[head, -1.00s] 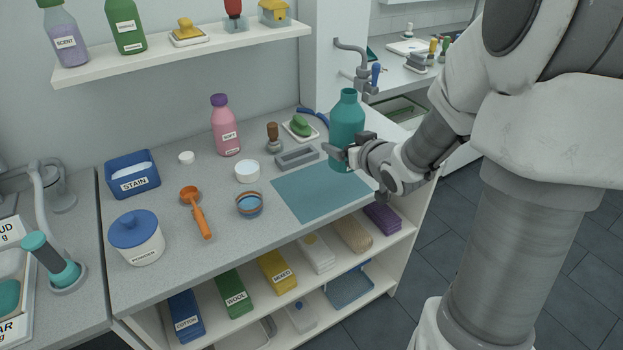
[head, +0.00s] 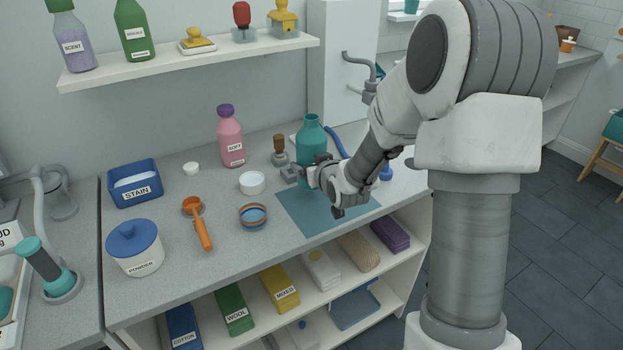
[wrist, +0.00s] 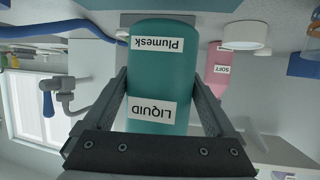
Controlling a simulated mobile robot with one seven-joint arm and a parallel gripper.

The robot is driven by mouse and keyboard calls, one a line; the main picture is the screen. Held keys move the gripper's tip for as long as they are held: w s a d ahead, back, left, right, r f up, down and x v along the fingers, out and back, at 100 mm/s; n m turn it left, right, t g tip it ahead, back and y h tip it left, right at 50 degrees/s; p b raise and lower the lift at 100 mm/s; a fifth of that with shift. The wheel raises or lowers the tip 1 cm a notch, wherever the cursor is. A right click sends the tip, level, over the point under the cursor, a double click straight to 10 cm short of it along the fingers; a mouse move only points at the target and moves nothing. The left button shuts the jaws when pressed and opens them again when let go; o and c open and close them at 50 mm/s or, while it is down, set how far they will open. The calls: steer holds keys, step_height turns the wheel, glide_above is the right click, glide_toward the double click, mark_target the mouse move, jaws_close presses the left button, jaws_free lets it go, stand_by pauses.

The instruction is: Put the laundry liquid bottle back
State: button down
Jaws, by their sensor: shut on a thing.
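The laundry liquid bottle (head: 311,135) is teal, upright and uncapped in the head view. In the wrist view the bottle (wrist: 163,72) appears upside down, with labels reading LIQUID and Plumesk. My gripper (head: 313,176) is shut on its lower body; in the wrist view my gripper's fingers (wrist: 163,85) lie on both its sides. The bottle is over the back part of the teal mat (head: 307,217). My gripper hides its base, so I cannot tell whether it touches the counter.
A wall shelf (head: 190,66) with bottles hangs above. The mat's front is bare.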

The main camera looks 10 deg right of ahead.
steer(key=shift+f, duration=1.9)
steer(key=shift+f+b, duration=0.25)
steer(key=shift+b, duration=0.25)
jaws_free()
